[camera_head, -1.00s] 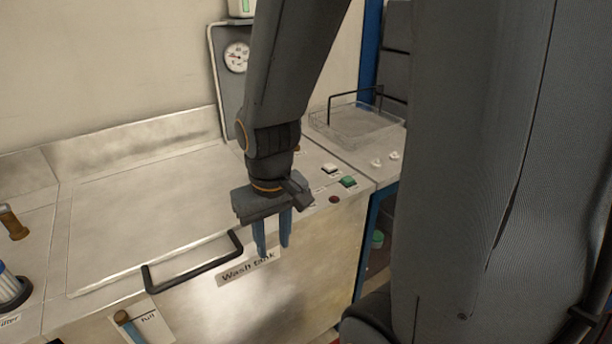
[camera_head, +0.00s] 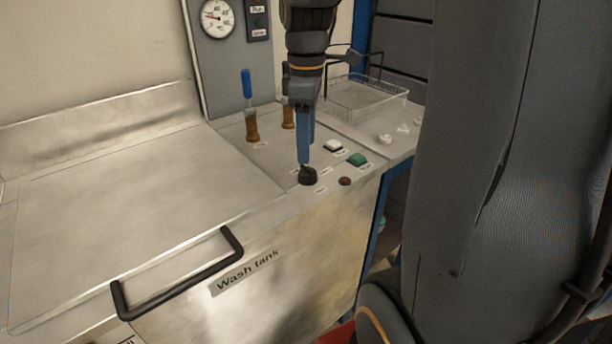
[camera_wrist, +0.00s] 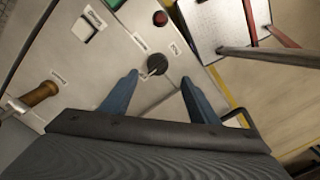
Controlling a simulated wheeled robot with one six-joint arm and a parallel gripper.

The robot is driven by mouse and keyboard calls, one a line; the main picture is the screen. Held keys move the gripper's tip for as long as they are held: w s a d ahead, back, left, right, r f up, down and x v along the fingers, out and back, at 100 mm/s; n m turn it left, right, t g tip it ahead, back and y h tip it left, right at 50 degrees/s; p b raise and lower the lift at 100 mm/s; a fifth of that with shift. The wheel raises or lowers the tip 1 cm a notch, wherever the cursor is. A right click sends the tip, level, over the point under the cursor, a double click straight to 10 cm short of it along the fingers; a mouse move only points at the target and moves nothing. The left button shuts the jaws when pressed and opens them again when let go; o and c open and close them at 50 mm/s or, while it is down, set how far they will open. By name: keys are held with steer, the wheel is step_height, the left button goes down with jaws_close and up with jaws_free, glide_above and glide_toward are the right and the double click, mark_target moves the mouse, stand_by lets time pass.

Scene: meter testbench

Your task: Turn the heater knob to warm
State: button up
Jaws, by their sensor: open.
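The heater knob (camera_head: 308,175) is a small black round knob on the metal top, near its front edge right of the wash tank lid. It also shows in the wrist view (camera_wrist: 157,64), with a pale pointer mark and small labels around it, too small to read. My gripper (camera_head: 306,158) points down just above and behind the knob in the head view. In the wrist view my gripper (camera_wrist: 158,82) is open, its two blue fingers spread to either side below the knob. I cannot tell whether a finger touches the knob.
A red button (camera_head: 345,181), a green switch (camera_head: 357,159) and a white switch (camera_head: 333,146) sit close to the knob. A blue-handled valve (camera_head: 250,110) stands behind. A wire basket (camera_head: 365,98) is at the back right. The tank lid's black handle (camera_head: 180,280) is front left.

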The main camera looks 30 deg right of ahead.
mark_target(308, 167)
steer(key=shift+w+d, duration=0.2)
steer(key=shift+d, duration=0.05)
steer(key=shift+f+n, duration=0.3)
step_height(308, 167, down, 7)
steer(key=shift+r, duration=0.1)
steer(key=c, duration=1)
